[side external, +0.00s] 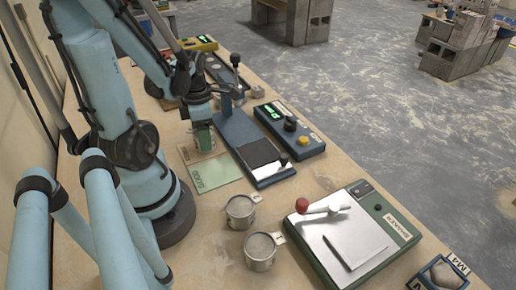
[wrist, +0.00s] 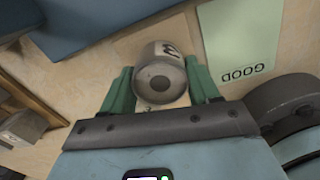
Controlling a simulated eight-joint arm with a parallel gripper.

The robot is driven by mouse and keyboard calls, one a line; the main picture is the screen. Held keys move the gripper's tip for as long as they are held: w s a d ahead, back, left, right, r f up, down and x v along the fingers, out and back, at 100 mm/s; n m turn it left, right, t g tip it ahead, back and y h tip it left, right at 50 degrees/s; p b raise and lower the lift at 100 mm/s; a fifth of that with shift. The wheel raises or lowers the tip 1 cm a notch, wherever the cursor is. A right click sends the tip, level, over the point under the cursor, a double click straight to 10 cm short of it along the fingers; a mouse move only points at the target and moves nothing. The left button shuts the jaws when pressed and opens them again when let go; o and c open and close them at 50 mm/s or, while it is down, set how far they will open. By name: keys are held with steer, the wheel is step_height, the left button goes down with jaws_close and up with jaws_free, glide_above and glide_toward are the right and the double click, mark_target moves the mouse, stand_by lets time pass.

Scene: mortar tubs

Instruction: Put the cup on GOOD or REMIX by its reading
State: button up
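My gripper (side external: 203,138) is low over a tan mat (side external: 190,154), just behind the pale green GOOD mat (side external: 217,172). In the wrist view a grey round cup (wrist: 162,72), with a dark mark on its side, is between the green fingers (wrist: 160,90), which appear to touch both its sides. The GOOD mat (wrist: 240,40) lies to its right, apart from it. The tan mat's lettering is mostly hidden. Whether the cup touches the mat is unclear. The blue meter (side external: 290,130) has a lit green display, too small to read.
Two metal cups (side external: 240,212) (side external: 260,250) with tags stand at the front. A blue stand with a dark plate (side external: 257,156) is right of the GOOD mat. A green-edged board (side external: 352,240) holds a red-knobbed tool.

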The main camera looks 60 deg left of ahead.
steer(key=o, duration=0.4)
steer(key=shift+c, duration=0.2)
steer(key=shift+r, duration=0.1)
step_height(320, 180, up, 12)
stand_by(0.7)
steer(key=shift+r, duration=0.1)
steer(key=w+d+m+t, duration=0.3)
steer(key=w+d+m, duration=0.3)
steer(key=m, duration=1.1)
steer(key=w+d+m+t, duration=0.4)
steer(key=d+m, duration=0.6)
steer(key=m, duration=0.6)
steer(key=shift+w+m, duration=0.4)
steer(key=shift+w, duration=0.85)
